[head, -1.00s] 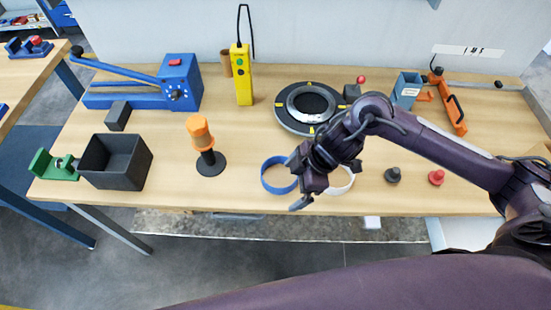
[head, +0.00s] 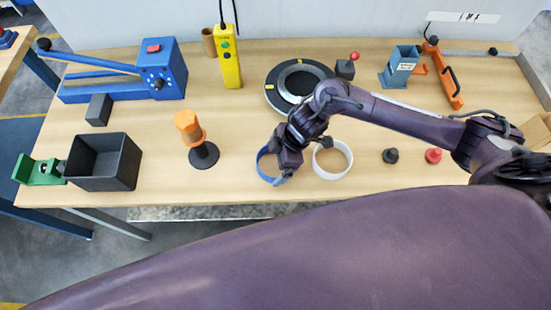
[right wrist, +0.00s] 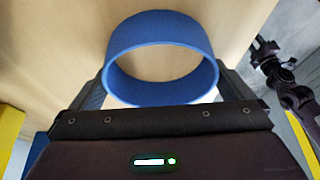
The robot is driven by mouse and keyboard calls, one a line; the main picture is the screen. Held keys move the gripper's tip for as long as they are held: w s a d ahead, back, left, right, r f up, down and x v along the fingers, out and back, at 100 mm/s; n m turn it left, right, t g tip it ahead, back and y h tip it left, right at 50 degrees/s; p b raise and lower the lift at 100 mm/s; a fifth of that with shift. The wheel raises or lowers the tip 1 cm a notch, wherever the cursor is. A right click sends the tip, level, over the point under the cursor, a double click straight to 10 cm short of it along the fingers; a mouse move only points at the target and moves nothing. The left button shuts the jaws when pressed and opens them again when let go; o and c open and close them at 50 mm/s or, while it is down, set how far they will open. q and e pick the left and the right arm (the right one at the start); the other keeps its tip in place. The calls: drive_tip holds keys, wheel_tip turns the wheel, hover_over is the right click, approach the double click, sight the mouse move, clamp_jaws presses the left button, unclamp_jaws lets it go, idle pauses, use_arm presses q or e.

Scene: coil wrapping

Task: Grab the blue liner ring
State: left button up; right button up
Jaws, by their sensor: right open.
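The blue liner ring (head: 261,172) lies near the front edge of the table, partly hidden behind my right gripper (head: 279,177) in the head view. The right wrist view shows the ring (right wrist: 155,30) from above, with an open top and a plain blue wall. My right gripper (right wrist: 160,92) is open there, one finger on each side of the ring's near part. I cannot tell whether the fingers touch it. A dark arm end (right wrist: 285,80) at the right of the wrist view appears to be my left gripper; its jaws are unclear.
A white ring (head: 334,176) lies just right of the blue one. An orange spindle (head: 188,125) on a black base and a black bin (head: 104,162) stand to the left. A round black fixture (head: 280,100) is behind. Small black and red knobs (head: 433,156) stand right.

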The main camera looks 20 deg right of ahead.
drive_tip(key=shift+f, duration=0.1)
drive_tip(key=c, duration=0.5)
use_arm(q)
drive_tip(key=shift+w+d, duration=0.1)
drive_tip(key=shift+w, duration=0.4)
use_arm(e)
drive_tip(key=shift+c, duration=0.7)
